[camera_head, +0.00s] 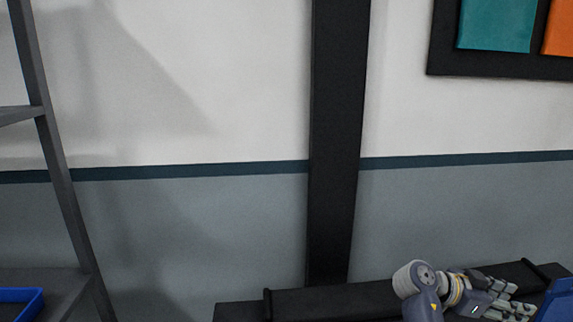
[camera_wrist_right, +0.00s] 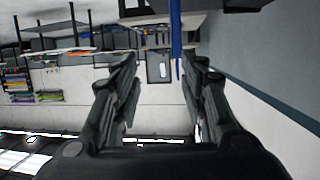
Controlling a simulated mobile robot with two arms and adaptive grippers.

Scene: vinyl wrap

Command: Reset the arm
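My right gripper (camera_head: 512,302) shows at the lower right of the head view, at the end of my right arm, in front of a dark bench. In the right wrist view its two fingers (camera_wrist_right: 158,75) stand apart with a clear gap between them. Nothing is held between the fingers. A blue panel edge (camera_wrist_right: 176,40) lies beyond the fingertips in the wrist view. A blue piece (camera_head: 557,300) also shows just right of the gripper in the head view. My left gripper is not in view.
A dark bench (camera_head: 330,300) runs along the wall at the bottom. A grey shelf rack (camera_head: 60,170) with a blue tray (camera_head: 20,297) stands at the left. A dark post (camera_head: 338,140) rises mid-wall. A framed board (camera_head: 490,66) hangs upper right.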

